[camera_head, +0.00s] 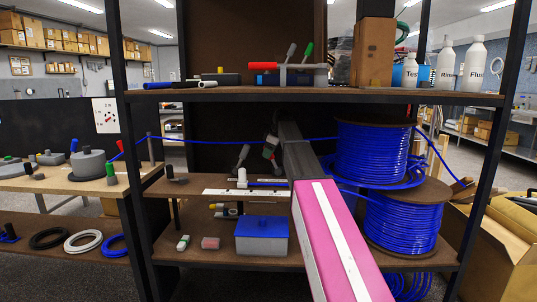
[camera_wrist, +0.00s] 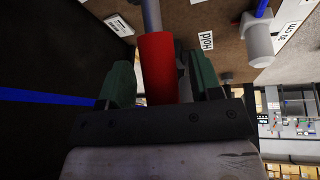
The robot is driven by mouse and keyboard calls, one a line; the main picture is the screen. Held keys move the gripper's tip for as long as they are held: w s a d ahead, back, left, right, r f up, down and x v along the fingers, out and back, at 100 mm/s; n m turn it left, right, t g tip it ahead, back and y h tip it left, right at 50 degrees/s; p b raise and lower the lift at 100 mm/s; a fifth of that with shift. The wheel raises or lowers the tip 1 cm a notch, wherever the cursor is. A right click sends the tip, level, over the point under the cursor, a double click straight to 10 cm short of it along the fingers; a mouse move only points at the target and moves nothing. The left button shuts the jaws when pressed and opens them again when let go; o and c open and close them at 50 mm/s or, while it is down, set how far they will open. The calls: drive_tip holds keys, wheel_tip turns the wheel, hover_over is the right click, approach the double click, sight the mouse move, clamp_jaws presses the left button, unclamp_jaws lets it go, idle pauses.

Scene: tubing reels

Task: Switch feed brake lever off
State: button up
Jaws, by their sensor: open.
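In the wrist view a lever with a red cylindrical grip (camera_wrist: 158,68) and a grey shaft (camera_wrist: 151,15) stands between the two green fingers of my gripper (camera_wrist: 162,80). The fingers are open, one on each side of the red grip; I cannot tell whether either touches it. A white label reading HOLD (camera_wrist: 206,41) lies on the brown board beside the shaft. In the head view my gripper (camera_head: 271,148) is small, behind the shelf front and above the middle shelf. The lever's base is hidden there by my arm.
Blue tubing reels (camera_head: 372,150) stand right of my arm. A blue tube (camera_head: 215,140) runs across at gripper height. A white measuring strip (camera_head: 246,195) and a blue-lidded box (camera_head: 262,238) are below. The upper shelf (camera_head: 350,97) is overhead, with black posts (camera_head: 131,150) at the sides.

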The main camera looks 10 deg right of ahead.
drive_tip(key=shift+w+a+f, duration=0.1)
drive_tip(key=shift+f, duration=0.25)
drive_tip(key=shift+c, duration=0.3)
clamp_jaws()
